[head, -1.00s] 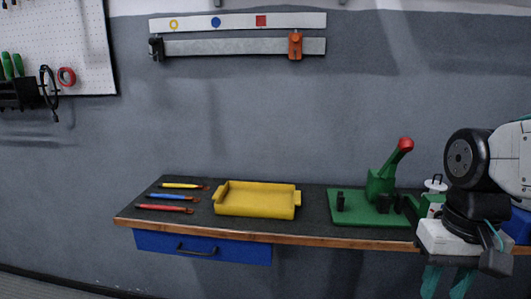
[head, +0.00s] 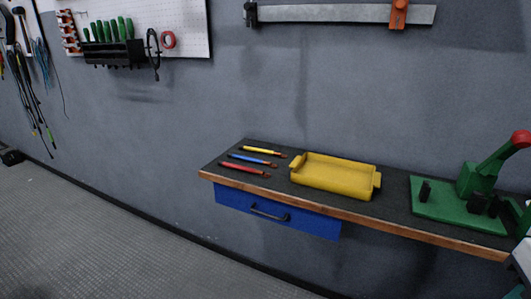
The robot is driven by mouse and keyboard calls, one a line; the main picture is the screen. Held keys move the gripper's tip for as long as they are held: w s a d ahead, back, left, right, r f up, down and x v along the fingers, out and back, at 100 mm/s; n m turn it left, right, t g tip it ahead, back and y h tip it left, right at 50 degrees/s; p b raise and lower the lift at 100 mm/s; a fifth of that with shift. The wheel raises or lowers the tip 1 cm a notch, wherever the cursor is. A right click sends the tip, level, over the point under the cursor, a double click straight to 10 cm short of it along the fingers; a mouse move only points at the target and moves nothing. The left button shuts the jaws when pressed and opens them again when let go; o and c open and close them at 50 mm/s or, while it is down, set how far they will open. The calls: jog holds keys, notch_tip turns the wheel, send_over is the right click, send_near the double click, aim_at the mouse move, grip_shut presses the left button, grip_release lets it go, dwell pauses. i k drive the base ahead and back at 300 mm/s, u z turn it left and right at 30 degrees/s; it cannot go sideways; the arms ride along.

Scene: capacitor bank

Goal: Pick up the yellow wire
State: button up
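The yellow wire (head: 261,151) lies on the dark bench top near its left end, in the head view. It is a short yellow rod with a reddish-brown tip at its right end. A blue wire (head: 250,160) and a red wire (head: 241,169) lie in front of it, roughly parallel and apart from it. My gripper is outside the picture; only a small part of my arm shows at the lower right edge, well away from the wires.
A yellow tray (head: 334,177) stands right of the wires. A green press (head: 463,201) with a red-tipped lever stands farther right. The bench (head: 394,209) has a wooden front edge and a blue drawer (head: 275,214). Open floor (head: 110,238) lies to the left.

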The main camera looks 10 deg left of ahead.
aim_at(242, 147)
jog(key=u, duration=0.65)
jog(key=k, duration=1.05)
jog(key=u, duration=1.45)
jog(key=i, duration=1.95)
jog(key=z, duration=0.5)
jog(key=i, duration=1.05)
jog(key=z, duration=1.65)
jog(key=i, duration=1)
jog(key=z, duration=0.95)
